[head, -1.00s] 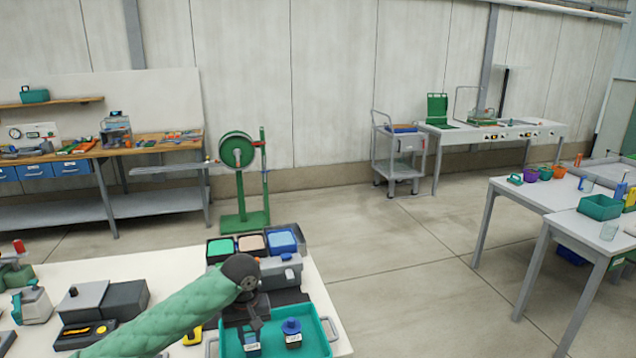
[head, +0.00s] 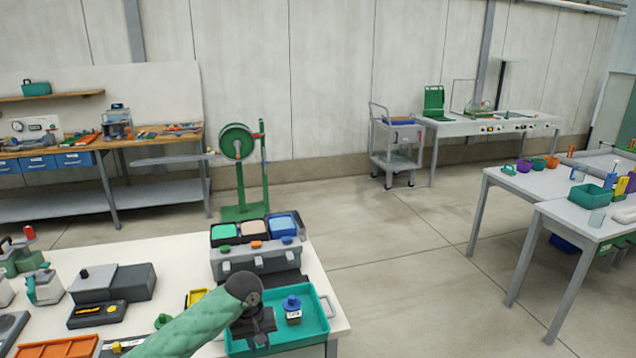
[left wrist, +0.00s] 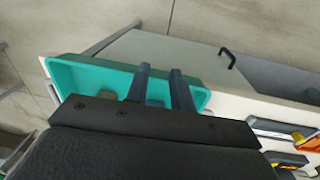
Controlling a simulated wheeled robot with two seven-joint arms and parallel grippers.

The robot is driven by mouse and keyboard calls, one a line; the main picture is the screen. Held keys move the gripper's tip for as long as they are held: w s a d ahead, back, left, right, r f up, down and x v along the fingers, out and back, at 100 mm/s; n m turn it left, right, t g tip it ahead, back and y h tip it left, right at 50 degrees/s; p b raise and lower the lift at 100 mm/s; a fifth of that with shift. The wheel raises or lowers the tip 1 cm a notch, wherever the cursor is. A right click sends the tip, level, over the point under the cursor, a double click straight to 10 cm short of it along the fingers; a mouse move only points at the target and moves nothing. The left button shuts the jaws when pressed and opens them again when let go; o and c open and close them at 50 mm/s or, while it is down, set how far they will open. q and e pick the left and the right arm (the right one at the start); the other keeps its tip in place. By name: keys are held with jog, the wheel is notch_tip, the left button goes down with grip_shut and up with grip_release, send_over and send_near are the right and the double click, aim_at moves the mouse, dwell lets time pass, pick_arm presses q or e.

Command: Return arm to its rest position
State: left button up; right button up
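My left arm in its green padded sleeve reaches across the white table (head: 200,250). My left gripper (head: 256,341) is over the left part of the teal tray (head: 325,332). In the left wrist view, its two dark fingers (left wrist: 160,76) stand apart with a gap and nothing visible between them, in front of the teal tray (left wrist: 75,72). A small labelled bottle with a blue cap (head: 293,310) stands in the tray, right of the gripper. My right gripper does not show.
Behind the tray is a grey unit (head: 262,264) with green, tan and blue bins. A black-and-grey device (head: 110,287), a yellow-marked meter (head: 98,314) and an orange tray (head: 70,347) lie to the left. Open floor (head: 400,270) lies right of the table.

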pick_arm(q)
jog(key=s+f+m+t, duration=0.1)
jog(key=s+f, duration=0.3)
jog(key=f, duration=0.6)
jog(key=s+d+f+h, duration=0.1)
jog(key=s+f, duration=0.2)
jog(key=f, duration=0.8)
jog(key=s+f+m+t, duration=0.1)
jog(key=s+f, duration=0.3)
jog(key=f, duration=0.6)
jog(key=s+a+f+m, duration=0.1)
jog(key=s+a+f, duration=0.1)
jog(key=s+f, duration=0.9)
jog(key=s+a+f+m+y, duration=0.1)
jog(key=s+a+f, duration=0.1)
jog(key=s+f, duration=0.9)
jog(key=s, duration=0.7)
jog(key=shift+s+a+m+g+y, duration=0.3)
jog(key=shift+s+a+m+g, duration=0.05)
jog(key=shift+m+g, duration=0.05)
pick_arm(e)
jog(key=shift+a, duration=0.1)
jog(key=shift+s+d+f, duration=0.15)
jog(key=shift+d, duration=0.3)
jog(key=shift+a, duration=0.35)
